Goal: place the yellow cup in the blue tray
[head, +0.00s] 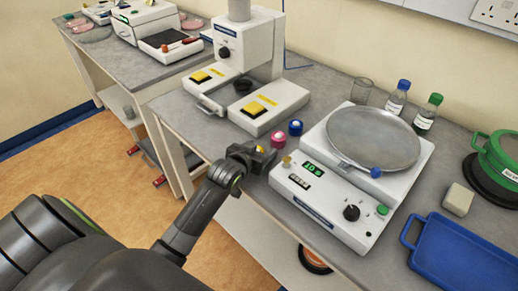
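My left gripper (258,155) reaches over the bench's front edge, just left of the white tablet machine. A small patch of yellow shows at its fingertips, in line with the other small cups; it looks like the yellow cup (261,149), mostly hidden by the fingers. I cannot tell whether the fingers are closed on it. The blue tray (462,256) lies on the bench at the lower right, with a raised rim and a handle at its left end; its visible floor is empty. My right gripper is not in view.
A pink-red cup (279,140) and a blue cup (295,127) stand just beyond the gripper. The white machine with a round grey pan (373,138) stands between gripper and tray. A beige block (458,199) and green pot (500,155) are behind the tray.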

